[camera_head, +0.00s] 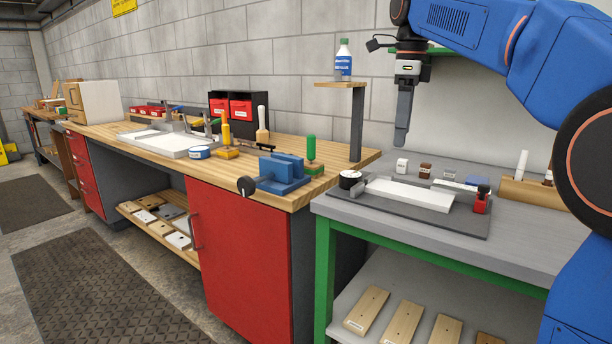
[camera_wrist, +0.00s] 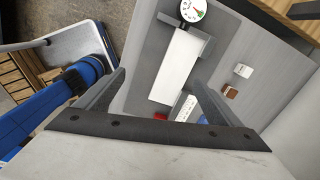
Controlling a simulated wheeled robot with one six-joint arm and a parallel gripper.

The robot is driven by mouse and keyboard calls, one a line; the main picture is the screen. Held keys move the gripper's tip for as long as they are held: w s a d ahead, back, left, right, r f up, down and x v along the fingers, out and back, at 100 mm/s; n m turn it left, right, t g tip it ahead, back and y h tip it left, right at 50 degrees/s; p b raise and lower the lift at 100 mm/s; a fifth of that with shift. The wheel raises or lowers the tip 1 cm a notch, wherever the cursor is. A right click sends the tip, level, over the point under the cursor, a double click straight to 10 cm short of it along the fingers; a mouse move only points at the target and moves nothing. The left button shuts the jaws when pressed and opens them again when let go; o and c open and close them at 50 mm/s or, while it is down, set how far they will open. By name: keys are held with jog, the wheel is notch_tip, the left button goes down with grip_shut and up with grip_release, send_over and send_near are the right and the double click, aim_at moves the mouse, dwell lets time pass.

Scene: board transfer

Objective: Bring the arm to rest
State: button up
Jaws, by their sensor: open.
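My gripper (camera_head: 403,140) hangs pointing down above the grey bench at the right in the head view, well clear of the bench top. In the wrist view its two fingers (camera_wrist: 160,78) stand apart with nothing held between them. Below them a white board (camera_wrist: 176,64) lies on a dark grey plate; in the head view the board (camera_head: 410,193) lies flat on the same plate (camera_head: 388,208). My blue arm reaches in from the right in the head view.
A round dial (camera_head: 350,179) and a red-and-black clamp (camera_head: 481,200) flank the board. Small blocks (camera_head: 425,170) sit behind it. A post with a wooden shelf (camera_head: 340,85) bearing a bottle (camera_head: 343,60) stands left of my gripper. The wooden workbench (camera_head: 345,163) adjoins on the left.

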jog(key=s+d+f+n+t, duration=0.2)
jog(key=s+d+f+n, duration=0.1)
jog(key=s+f+n, duration=0.8)
jog(key=s+d+f+n+t, duration=0.2)
jog(key=s+f+n, duration=0.9)
jog(key=s+f, duration=0.9)
notch_tip(320, 180, down, 3)
jog(key=shift+s+d+f+n, duration=0.2)
jog(key=shift+s+d+n, duration=0.15)
jog(key=shift+d, duration=0.5)
